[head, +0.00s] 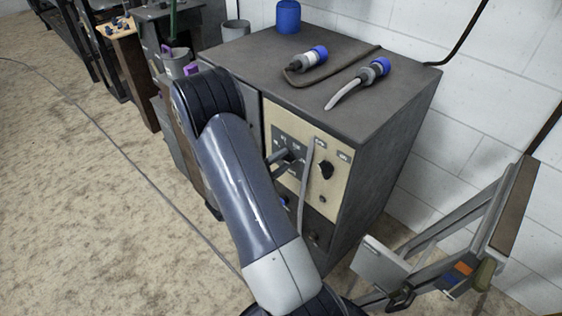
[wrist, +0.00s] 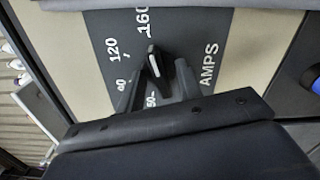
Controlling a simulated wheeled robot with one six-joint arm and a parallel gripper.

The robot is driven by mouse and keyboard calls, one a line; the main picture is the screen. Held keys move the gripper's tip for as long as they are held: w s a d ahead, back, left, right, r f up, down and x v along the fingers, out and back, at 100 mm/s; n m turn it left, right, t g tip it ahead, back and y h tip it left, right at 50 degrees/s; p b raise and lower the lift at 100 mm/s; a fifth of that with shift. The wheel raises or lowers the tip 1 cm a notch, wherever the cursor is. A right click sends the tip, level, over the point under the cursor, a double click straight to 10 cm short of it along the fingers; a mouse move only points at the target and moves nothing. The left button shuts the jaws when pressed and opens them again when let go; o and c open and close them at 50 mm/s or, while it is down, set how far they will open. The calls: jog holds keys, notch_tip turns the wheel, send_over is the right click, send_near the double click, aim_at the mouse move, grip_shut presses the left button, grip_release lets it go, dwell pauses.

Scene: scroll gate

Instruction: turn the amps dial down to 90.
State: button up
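The amps dial (wrist: 156,66) is a dark knob with a pale line on a grey scale plate. Its line points between the 120 and 160 marks, nearer 160. The word AMPS stands to its right in the wrist view, and smaller numbers below it are partly hidden. My gripper (wrist: 160,76) is open, with one finger on either side of the knob; I cannot tell whether they touch it. In the head view my gripper (head: 287,158) is at the scale plate on the cream panel (head: 334,191) and hides the knob.
The panel belongs to a dark cabinet (head: 320,70) with two blue-ended connectors and a blue cylinder (head: 288,16) on top. A second black knob (head: 326,168) sits right of the dial. A metal frame (head: 440,245) stands at the right. Open floor lies left.

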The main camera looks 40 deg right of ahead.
grip_shut()
dwell(0.4)
jog(key=shift+n, duration=0.4)
jog(key=n, duration=0.3)
jog(key=n+p, duration=0.1)
jog(key=n, duration=0.3)
jog(key=n+p, duration=0.2)
jog(key=n, duration=0.3)
jog(key=shift+n, duration=0.4)
jog(key=n+p, duration=0.2)
jog(key=n, duration=0.4)
jog(key=shift+p, duration=0.35)
